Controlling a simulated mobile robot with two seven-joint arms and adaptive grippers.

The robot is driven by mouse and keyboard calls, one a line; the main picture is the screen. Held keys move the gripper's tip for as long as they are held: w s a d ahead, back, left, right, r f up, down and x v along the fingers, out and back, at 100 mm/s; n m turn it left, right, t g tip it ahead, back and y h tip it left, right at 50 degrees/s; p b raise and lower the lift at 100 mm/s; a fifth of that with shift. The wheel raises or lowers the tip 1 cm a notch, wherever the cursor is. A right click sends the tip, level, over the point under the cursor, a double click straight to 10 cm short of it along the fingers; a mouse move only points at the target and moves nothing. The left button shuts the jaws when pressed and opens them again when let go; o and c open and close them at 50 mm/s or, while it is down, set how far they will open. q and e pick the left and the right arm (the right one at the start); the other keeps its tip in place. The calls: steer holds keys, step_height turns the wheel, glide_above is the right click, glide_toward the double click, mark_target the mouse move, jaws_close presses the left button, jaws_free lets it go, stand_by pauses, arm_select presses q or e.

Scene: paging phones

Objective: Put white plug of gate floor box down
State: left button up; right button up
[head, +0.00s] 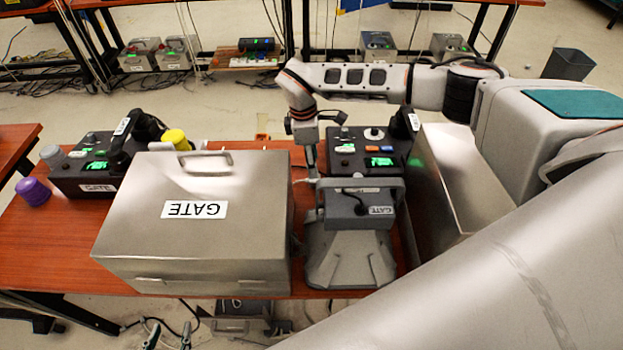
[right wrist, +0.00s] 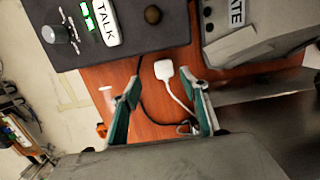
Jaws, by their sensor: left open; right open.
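The gate floor box (head: 365,205) is a grey unit with a handle, a GATE label and a flared base, on the wooden table. Part of it shows in the right wrist view (right wrist: 240,42). The white plug (right wrist: 164,70) with its white cable is above or on the wood beside the box; I cannot tell whether it touches. My right gripper (right wrist: 160,84) is open, its fingertips on either side just short of the plug. In the head view it (head: 310,163) points down beside the box. My left gripper (head: 168,336) is open and empty, low at the bottom edge.
A large silver GATE case (head: 190,250) stands left of the floor box. A dark phone unit (head: 345,150) with green displays is behind it, another (head: 85,175) at the left. A purple knob-like object (head: 33,191) is at far left. Bare wood shows at left.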

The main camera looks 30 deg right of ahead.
steer(key=f, duration=0.4)
steer(key=s+f, duration=0.1)
steer(key=f, duration=0.1)
steer(key=shift+f, duration=0.15)
steer(key=shift+d+f, duration=0.1)
steer(key=shift+f, duration=0.35)
steer(key=c, duration=1.2)
